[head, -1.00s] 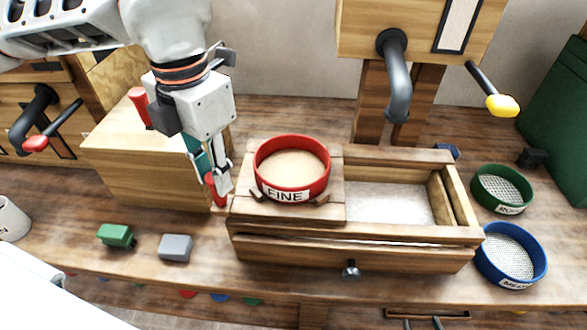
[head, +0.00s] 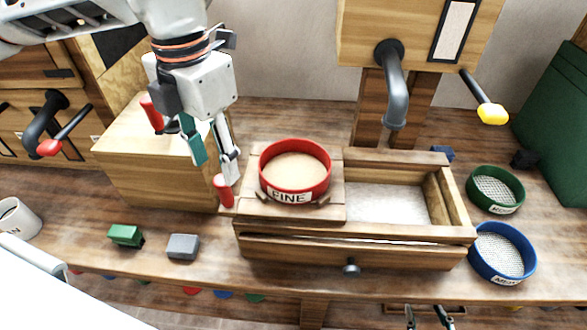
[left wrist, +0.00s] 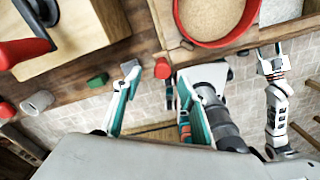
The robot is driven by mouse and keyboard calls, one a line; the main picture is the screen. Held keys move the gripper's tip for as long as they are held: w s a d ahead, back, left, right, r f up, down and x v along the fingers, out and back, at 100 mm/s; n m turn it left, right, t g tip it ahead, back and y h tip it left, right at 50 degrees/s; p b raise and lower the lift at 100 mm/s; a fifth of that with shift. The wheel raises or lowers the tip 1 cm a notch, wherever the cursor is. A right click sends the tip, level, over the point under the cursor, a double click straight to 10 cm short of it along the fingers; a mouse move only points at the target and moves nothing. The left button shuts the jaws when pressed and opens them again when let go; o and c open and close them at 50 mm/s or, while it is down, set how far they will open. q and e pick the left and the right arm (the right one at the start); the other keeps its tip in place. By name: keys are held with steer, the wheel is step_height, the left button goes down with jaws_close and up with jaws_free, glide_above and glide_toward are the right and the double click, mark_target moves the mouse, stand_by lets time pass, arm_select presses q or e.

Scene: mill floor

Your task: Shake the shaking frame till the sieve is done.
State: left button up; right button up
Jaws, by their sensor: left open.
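The shaking frame (head: 250,208) is a wooden carriage on the left part of a wooden box. It carries the red-rimmed FINE sieve (head: 328,178), which holds a beige layer. Pale flour lies in the box's open right part (head: 385,203). The frame's red handle (head: 223,192) stands upright at its left end. My left gripper (head: 215,172) is open and empty just above the handle. In the left wrist view the handle's round red top (left wrist: 162,69) shows between the spread fingertips. My right gripper (head: 426,313) is open and empty at the bottom edge.
A green-rimmed sieve (head: 520,195) and a blue-rimmed sieve (head: 530,262) lie at the right. A spout (head: 394,100) hangs behind the box. Green (head: 125,235) and grey (head: 183,246) blocks and a white mug (head: 18,220) are at the left.

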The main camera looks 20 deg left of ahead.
arm_select(q)
steer(key=shift+r+p, duration=1.35)
steer(key=shift+r, duration=1.1)
steer(key=shift+f, duration=0.1)
arm_select(e)
steer(key=r, duration=0.2)
steer(key=w+r, duration=0.1)
steer(key=r, duration=0.1)
steer(key=shift+r, duration=0.1)
steer(key=shift+s, duration=0.1)
